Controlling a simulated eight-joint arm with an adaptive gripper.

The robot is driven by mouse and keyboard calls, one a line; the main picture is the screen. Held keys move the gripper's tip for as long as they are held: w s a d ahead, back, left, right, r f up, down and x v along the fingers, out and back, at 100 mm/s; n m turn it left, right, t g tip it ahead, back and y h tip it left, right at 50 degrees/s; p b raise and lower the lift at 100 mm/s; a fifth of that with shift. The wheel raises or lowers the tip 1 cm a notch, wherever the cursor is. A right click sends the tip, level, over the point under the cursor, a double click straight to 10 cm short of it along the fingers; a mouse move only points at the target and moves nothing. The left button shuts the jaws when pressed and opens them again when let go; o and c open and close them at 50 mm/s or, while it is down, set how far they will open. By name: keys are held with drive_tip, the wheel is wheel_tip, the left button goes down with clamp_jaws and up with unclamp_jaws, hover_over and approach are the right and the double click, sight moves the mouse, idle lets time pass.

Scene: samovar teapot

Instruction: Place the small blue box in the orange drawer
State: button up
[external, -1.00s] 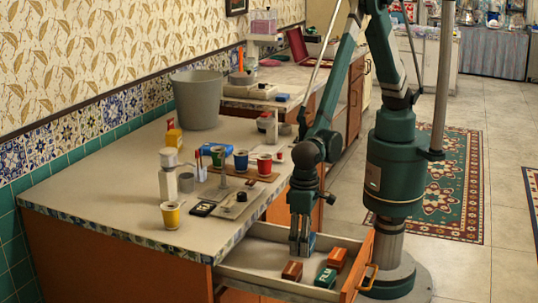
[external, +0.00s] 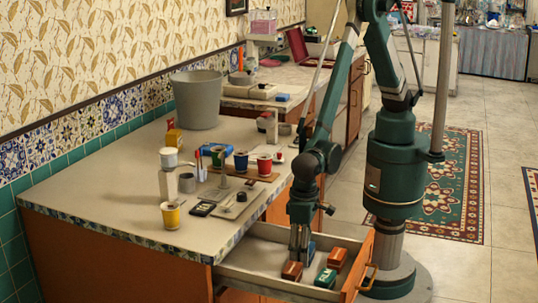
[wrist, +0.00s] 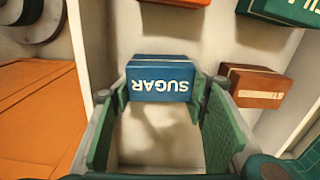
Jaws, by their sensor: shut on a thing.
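The small blue box, lettered SUGAR (wrist: 160,78), sits between the fingertips of my gripper (wrist: 161,92) in the wrist view, a fingertip at each end. My gripper is shut on it. In the external view my gripper (external: 299,256) points down into the open orange-fronted drawer (external: 362,265), and a bit of the blue box (external: 311,247) shows beside the fingers. The box is inside the drawer's outline, low, close to the pale drawer floor. I cannot tell whether it touches the floor.
In the drawer lie two red-brown boxes (external: 292,271) (external: 337,258) and a green box (external: 325,279), close to my gripper. The drawer's left part is bare.

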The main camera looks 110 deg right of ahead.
drive_tip(key=shift+f, duration=0.1)
drive_tip(key=o, duration=0.9)
wheel_tip(320, 180, up, 12)
drive_tip(key=shift+r+p, duration=0.15)
drive_tip(key=shift+p, duration=1.1)
drive_tip(key=shift+d, duration=0.1)
